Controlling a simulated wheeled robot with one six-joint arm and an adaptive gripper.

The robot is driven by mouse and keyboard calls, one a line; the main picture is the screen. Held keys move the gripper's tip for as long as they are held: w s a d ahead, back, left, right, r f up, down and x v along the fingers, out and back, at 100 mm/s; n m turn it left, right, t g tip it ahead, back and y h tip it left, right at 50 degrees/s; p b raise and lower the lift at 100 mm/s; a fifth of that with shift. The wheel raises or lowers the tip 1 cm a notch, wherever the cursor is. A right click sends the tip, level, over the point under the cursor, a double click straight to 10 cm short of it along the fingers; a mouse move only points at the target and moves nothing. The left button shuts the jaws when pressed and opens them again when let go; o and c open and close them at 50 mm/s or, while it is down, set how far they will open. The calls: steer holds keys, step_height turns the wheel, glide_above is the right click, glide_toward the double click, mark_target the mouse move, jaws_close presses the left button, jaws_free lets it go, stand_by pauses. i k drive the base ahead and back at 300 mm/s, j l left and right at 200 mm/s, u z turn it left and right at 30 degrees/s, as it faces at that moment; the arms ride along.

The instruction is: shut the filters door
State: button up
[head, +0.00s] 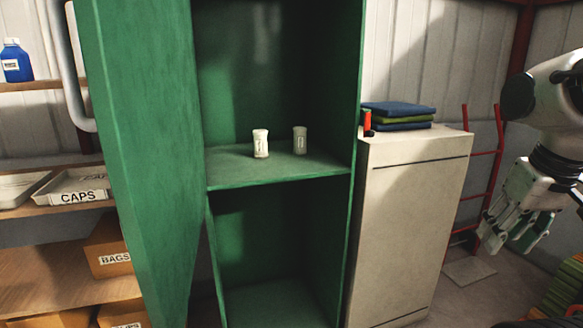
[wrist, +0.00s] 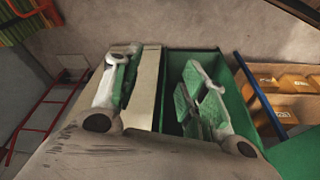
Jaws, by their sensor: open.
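The filters cabinet (head: 356,120) is a tall green cabinet standing open in the head view. Its green door (head: 145,170) is swung out to the left. A pale curved bar handle (head: 72,75) shows beyond the door's left edge. Two small white labelled cups, a left one (head: 260,144) and a right one (head: 300,140), stand on the cabinet's middle shelf (head: 275,172). My gripper (head: 511,236) is at the far right, open and empty, well away from the door. In the wrist view my gripper (wrist: 160,88) has its fingers spread, with the green cabinet behind the right finger.
A white cabinet (head: 415,220) stands right of the green one, with folded cloths (head: 398,110) and a red-orange item (head: 367,122) on top. A red hand truck (head: 485,152) is beside it. Shelves at left hold a CAPS tray (head: 75,196), boxes (head: 110,255) and a blue bottle (head: 15,62).

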mark_target(137, 56)
steer(key=j+u, duration=0.2)
steer(key=j, duration=0.2)
steer(key=i+j+u, duration=0.2)
steer(key=j, duration=0.2)
steer(key=j+u, duration=0.2)
steer(key=j, duration=0.25)
steer(key=k+j+z, duration=0.1)
steer(key=z, duration=0.3)
steer(key=k+j+z, duration=0.3)
steer(key=k+z, duration=0.15)
steer(key=z, duration=0.15)
steer(key=k+j+u, duration=0.15)
steer(key=k+u, duration=0.15)
steer(key=u, duration=0.15)
steer(key=k+j+u, duration=0.2)
steer(key=u, duration=0.3)
steer(key=j, duration=0.1)
